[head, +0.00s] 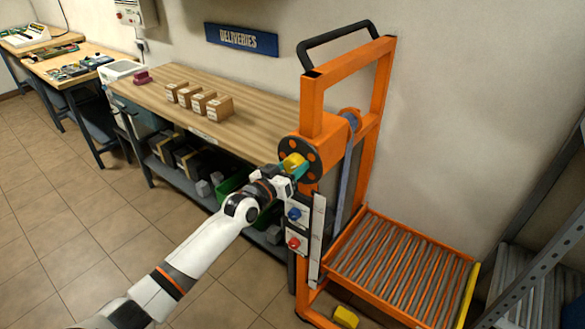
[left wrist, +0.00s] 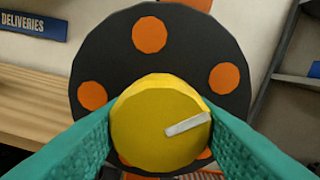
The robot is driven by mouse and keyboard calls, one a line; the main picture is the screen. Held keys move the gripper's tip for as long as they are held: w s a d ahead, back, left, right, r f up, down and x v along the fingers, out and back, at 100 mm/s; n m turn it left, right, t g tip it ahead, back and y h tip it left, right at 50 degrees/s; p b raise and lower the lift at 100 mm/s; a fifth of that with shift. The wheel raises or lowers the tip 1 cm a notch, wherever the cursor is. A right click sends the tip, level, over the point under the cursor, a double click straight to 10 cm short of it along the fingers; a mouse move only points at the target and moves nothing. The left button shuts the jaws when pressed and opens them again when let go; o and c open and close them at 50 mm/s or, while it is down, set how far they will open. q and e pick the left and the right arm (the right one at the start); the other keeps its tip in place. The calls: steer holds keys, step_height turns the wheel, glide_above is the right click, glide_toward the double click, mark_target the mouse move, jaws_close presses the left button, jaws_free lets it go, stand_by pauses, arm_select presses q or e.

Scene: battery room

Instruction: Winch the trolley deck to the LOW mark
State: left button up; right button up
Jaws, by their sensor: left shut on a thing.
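An orange lift trolley (head: 312,105) with a black top handle stands right of the bench. Its dark winch wheel with orange spots (head: 298,150) faces my left arm. A yellow round knob (left wrist: 160,125) with a pale bar sits on the wheel, low in the left wrist view; it also shows in the head view (head: 293,161). My left gripper (left wrist: 160,150), with teal fingers on both sides of the knob, is shut on it. The trolley deck (head: 390,264), with grey rollers in an orange frame, is low, near the floor. A pale upright strip (head: 317,240) stands beside it; its marks are unreadable. My right gripper is out of view.
Blue (head: 294,214) and red (head: 293,243) knobs sit on the trolley post. A wooden bench (head: 235,85) with several small boxes is behind the arm. A metal rack (head: 545,260) stands right of the deck. A yellow piece (head: 345,317) is at the trolley's foot. The left floor is clear.

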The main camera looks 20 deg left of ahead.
arm_select(q)
steer(key=n, duration=0.6)
steer(key=shift+n, duration=0.3)
stand_by(0.4)
steer(key=o, duration=1)
steer(key=b+v, duration=0.1)
steer(key=v, duration=1.1)
